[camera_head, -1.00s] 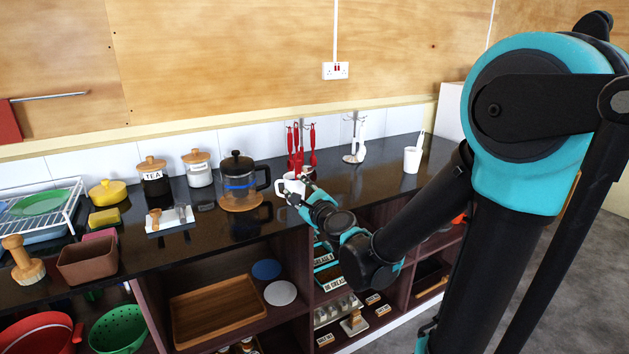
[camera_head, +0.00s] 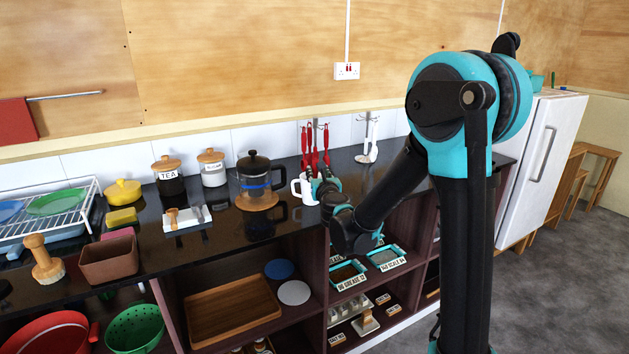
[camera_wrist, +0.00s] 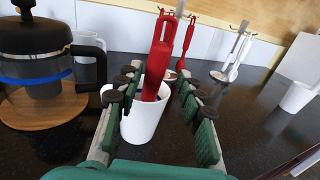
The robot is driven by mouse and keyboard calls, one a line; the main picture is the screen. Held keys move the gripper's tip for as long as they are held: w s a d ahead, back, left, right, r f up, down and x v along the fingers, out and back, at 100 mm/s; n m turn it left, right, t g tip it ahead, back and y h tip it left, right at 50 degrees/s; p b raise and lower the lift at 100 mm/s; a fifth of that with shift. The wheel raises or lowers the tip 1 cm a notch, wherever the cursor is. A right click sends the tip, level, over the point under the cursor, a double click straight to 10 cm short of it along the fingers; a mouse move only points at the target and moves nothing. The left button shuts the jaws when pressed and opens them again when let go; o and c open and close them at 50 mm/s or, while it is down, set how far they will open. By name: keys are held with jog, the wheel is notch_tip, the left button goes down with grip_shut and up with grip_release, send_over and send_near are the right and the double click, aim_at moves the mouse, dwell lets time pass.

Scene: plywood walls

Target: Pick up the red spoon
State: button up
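Several red utensils hang from a rack at the back of the counter in the head view; I cannot tell surely which is the red spoon. In the wrist view a large red utensil (camera_wrist: 160,58) stands upright between my fingers, its lower end at the rim of a white mug (camera_wrist: 144,122). Another slim red utensil (camera_wrist: 187,42) hangs behind it to the right. My gripper (camera_wrist: 156,84) is open, one finger on each side of the mug and the near utensil, with no grip visible. In the head view my gripper (camera_head: 322,178) is beside the mug (camera_head: 302,188).
A French press (camera_head: 255,178) on a wooden coaster stands left of the mug. White utensils (camera_head: 370,138) hang to the right. A white cup (camera_wrist: 298,97) stands at the right in the wrist view. The counter (camera_wrist: 250,120) between is clear.

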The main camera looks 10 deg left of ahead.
jog(key=x, duration=0.6)
jog(key=shift+a, duration=0.45)
jog(key=shift+c, duration=0.6)
grip_shut()
